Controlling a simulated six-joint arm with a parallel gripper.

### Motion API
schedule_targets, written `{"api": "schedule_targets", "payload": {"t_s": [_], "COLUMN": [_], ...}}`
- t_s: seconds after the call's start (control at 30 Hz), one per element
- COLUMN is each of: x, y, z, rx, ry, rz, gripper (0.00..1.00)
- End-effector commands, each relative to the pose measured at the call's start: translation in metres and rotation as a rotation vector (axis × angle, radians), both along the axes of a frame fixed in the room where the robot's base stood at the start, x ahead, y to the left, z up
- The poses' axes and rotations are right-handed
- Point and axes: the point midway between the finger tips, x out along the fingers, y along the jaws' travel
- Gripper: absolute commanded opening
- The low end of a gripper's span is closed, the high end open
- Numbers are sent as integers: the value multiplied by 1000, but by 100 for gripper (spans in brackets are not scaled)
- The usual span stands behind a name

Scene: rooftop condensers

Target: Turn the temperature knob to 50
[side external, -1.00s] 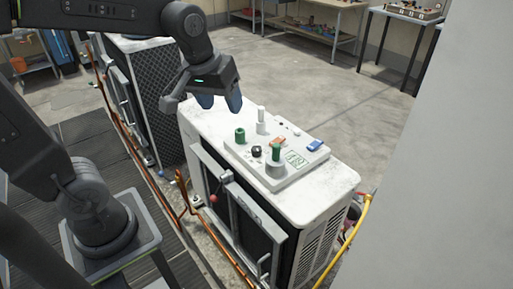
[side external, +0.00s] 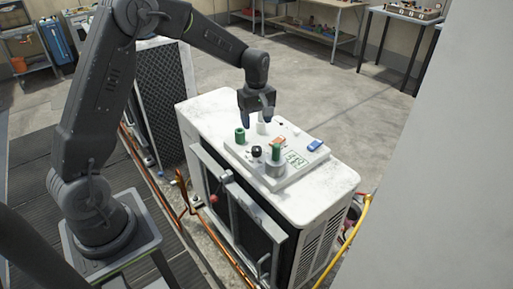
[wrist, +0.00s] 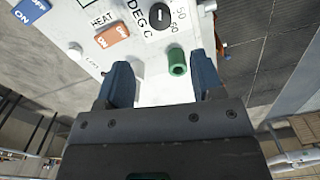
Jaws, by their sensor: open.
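The temperature knob (side external: 256,151) is a small black dial on the light control panel (side external: 232,149) on top of the condenser. My gripper (side external: 258,120) points down over the back of the panel, apart from the knob. In the wrist view my open gripper (wrist: 162,80) has nothing held between its blue fingers, and the knob lies beyond the fingertips.
A green post (side external: 240,135) stands left of the knob, another green post (side external: 276,151) right of it. A white post (side external: 261,127) stands close to my fingers. The condenser's front top (side external: 314,198) is clear.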

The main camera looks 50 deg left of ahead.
Motion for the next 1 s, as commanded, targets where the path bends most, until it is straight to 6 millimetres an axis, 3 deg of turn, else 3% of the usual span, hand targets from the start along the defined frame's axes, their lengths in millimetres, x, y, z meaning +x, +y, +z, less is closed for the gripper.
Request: {"api": "schedule_targets", "payload": {"t_s": [0.3,0.5,0.7,1.0], "x": [-1,0,0,0], "y": [0,0,0,0], "z": [-67,-97,-109,-110], "rx": [-1,-1,0,1], "ry": [4,2,-1,-1], "rz": [-2,-3,-3,-3], "gripper": [61,61,61,59]}}
